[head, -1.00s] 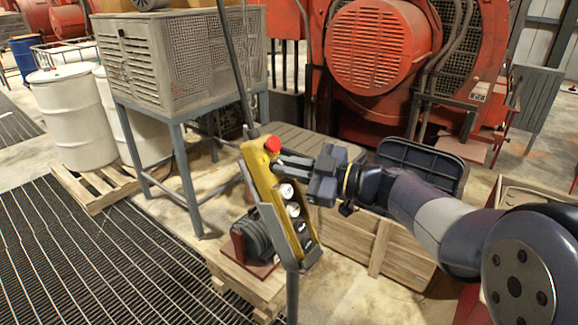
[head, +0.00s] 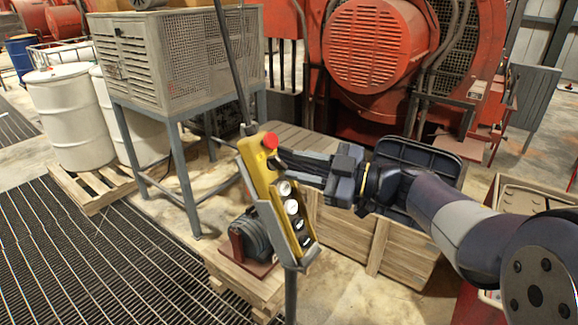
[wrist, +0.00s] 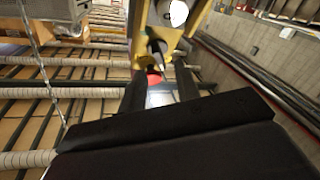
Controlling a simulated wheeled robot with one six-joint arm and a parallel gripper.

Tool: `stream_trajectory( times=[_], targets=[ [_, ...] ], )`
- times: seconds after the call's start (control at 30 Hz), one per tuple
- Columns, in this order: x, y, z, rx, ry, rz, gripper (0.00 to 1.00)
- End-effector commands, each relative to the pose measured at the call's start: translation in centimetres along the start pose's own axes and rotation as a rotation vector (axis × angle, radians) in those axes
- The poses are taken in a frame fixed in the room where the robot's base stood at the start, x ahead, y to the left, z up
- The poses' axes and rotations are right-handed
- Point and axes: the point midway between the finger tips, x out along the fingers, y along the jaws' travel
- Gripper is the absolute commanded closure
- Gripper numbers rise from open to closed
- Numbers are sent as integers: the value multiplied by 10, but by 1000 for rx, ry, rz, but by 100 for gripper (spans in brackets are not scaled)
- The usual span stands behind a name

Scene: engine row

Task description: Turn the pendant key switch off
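The yellow pendant (head: 262,177) hangs upright and slightly tilted, with a red mushroom button (head: 270,141) at its top and pale and dark round controls below. My gripper (head: 279,160) reaches in from the right, its fingertips close to the pendant's upper face just under the red button. In the wrist view, the two dark fingers (wrist: 159,72) stand apart with a gap between them. A small greyish part, probably the key switch (wrist: 158,46), shows just beyond the tips, with the red button behind. I cannot tell whether the fingers touch it, or which way the key points.
A grey cable guard runs up from the pendant. A wooden crate (head: 385,245) and a dark open bin (head: 420,165) lie below and behind my arm. A grey louvred cabinet (head: 150,60) on legs and white drums (head: 62,115) stand left. Grated floor (head: 90,250) is clear.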

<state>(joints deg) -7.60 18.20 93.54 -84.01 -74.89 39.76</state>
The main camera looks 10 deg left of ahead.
Motion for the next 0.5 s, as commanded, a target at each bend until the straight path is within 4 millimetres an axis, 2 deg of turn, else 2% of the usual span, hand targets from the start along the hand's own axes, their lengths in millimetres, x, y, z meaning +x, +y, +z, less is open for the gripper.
stream_trajectory(
  times=[0.1,0.23,0.5],
  targets=[
    [-25,0,2,-2,-3,5,69],
    [-48,0,2,-1,-3,4,69],
    [-71,0,1,-1,-1,0,69]
  ],
)
